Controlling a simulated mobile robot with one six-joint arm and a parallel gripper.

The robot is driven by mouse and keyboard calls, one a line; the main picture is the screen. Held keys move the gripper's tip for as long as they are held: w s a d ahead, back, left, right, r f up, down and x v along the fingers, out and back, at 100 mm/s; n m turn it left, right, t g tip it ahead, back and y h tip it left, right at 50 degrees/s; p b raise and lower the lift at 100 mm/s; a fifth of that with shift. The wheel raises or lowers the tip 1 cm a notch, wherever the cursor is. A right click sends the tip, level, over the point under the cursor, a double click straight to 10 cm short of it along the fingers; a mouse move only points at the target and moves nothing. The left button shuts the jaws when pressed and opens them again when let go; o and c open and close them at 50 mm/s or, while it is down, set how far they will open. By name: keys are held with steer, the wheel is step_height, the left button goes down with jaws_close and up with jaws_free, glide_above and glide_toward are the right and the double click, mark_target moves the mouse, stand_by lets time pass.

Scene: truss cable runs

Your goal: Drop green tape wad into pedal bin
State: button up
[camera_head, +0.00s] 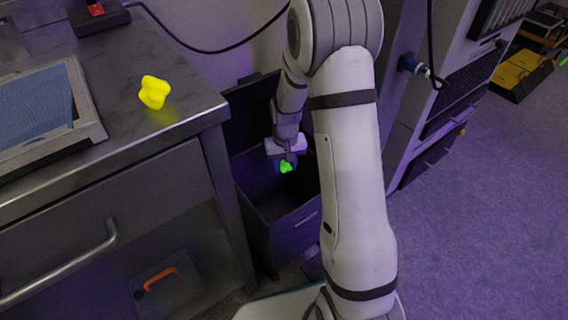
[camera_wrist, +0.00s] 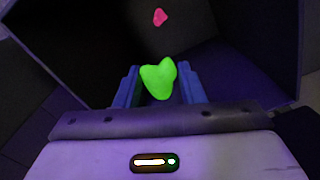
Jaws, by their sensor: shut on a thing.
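The green tape wad (camera_wrist: 158,80) is held between the blue fingers of my gripper (camera_wrist: 158,88) in the wrist view. It also shows as a bright green lump (camera_head: 286,167) in the head view. My gripper (camera_head: 285,162) is shut on it. The pedal bin (camera_head: 292,232) is a dark box beside the bench, with its lid up and its top open. The gripper and wad are over the bin's opening. In the wrist view the dark bin interior lies beyond the wad, with a small pink lump (camera_wrist: 160,17) in it.
A metal bench (camera_head: 150,85) with a drawer stands left of the bin. A yellow wad (camera_head: 154,92) and a framed mesh panel (camera_head: 45,100) lie on it. A grey cabinet (camera_head: 455,75) stands right of my arm. Open floor (camera_head: 480,220) lies at the right.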

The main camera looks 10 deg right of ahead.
mark_target(285, 164)
steer(key=o, duration=1)
steer(key=shift+r+p, duration=1.65)
steer(key=shift+r, duration=2.3)
